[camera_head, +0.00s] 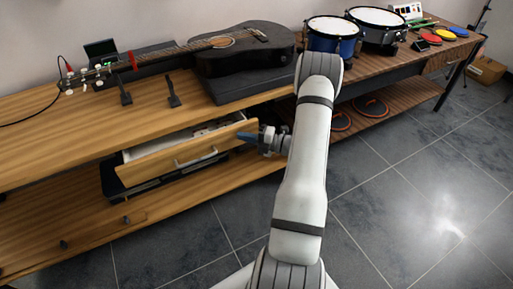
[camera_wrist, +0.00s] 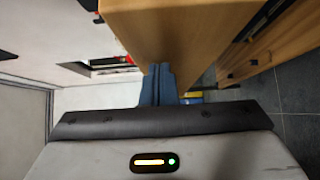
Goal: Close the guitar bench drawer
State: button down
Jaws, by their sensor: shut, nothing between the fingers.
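The guitar bench (camera_head: 60,105) is a long wooden bench along the wall. Its drawer (camera_head: 185,153) stands pulled out under the top, with a light wooden front, a bar handle and a pale inside holding small items. My gripper (camera_head: 247,137) is at the right end of the drawer front, fingers shut and empty. In the wrist view, the blue-grey fingertips (camera_wrist: 158,72) are together and overlap the lower edge of a wooden panel (camera_wrist: 170,30), which looks like the drawer front. I cannot tell whether they touch it. My arm hides part of the bench's right end.
A black guitar (camera_head: 240,45) lies on the bench top above the drawer. A lower shelf (camera_head: 75,225) runs beneath. Drums (camera_head: 333,30) stand on another table to the right. The tiled floor (camera_head: 390,200) in front is clear.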

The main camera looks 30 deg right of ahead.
aim_at(236, 123)
jog(key=w, duration=0.8)
jog(key=shift+w+d, duration=0.2)
jog(key=shift+d, duration=0.2)
jog(key=shift+w+r, duration=0.2)
jog(key=shift+w, duration=0.05)
jog(key=shift+r, duration=0.1)
jog(key=shift+s, duration=0.3)
jog(key=s+p, duration=0.1)
jog(key=s, duration=0.2)
jog(key=shift+s+a+p, duration=0.1)
jog(key=shift+a+p, duration=0.1)
jog(key=shift+p, duration=0.1)
jog(key=v, duration=1)
jog(key=shift+s+f, duration=0.3)
jog(key=shift+s, duration=0.05)
